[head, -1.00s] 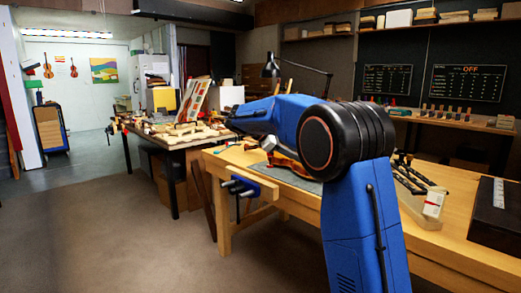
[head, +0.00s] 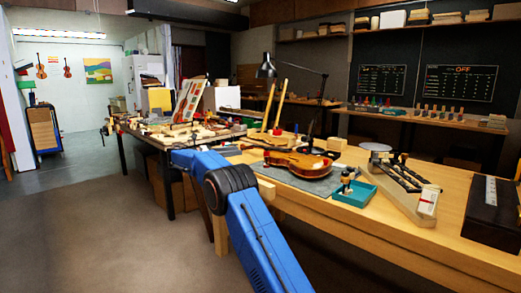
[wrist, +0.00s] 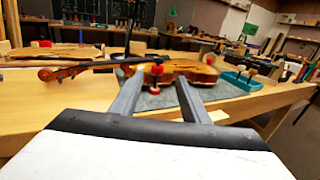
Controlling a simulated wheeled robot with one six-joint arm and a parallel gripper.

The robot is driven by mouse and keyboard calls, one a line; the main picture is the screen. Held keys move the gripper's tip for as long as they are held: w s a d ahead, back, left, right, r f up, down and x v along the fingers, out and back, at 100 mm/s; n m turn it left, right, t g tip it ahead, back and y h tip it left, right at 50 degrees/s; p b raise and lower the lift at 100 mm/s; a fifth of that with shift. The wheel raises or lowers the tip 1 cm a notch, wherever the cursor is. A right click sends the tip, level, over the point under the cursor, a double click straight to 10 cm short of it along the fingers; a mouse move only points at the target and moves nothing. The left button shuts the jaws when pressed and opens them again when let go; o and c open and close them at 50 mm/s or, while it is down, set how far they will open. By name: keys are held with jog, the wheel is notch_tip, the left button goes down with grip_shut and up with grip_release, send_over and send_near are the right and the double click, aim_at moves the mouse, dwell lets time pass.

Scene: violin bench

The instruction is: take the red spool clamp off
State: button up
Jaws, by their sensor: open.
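A red spool clamp (wrist: 157,70) shows in the wrist view at the edge of the violin (wrist: 186,70), with a second red end (wrist: 154,90) below the first. The violin lies on a grey mat on the bench; the head view also shows the violin (head: 297,162). My gripper (wrist: 159,78) is open. In the picture its two fingers stand left and right of the clamp, with the clamp farther off and no contact visible. In the head view I cannot make out the fingers, and the clamp is too small to tell.
A teal tray (head: 352,194) with small items stands right of the violin; it also shows in the wrist view (wrist: 245,80). A wooden rack with dark bars (head: 398,178) is farther right. A desk lamp (head: 266,68) stands behind. The bench's front edge lies close under the gripper.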

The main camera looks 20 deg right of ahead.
aim_at(266, 148)
jog(key=d, duration=1.7)
jog(key=shift+s+f, duration=0.1)
jog(key=shift+s, duration=0.25)
jog(key=shift+c, duration=0.4)
grip_shut()
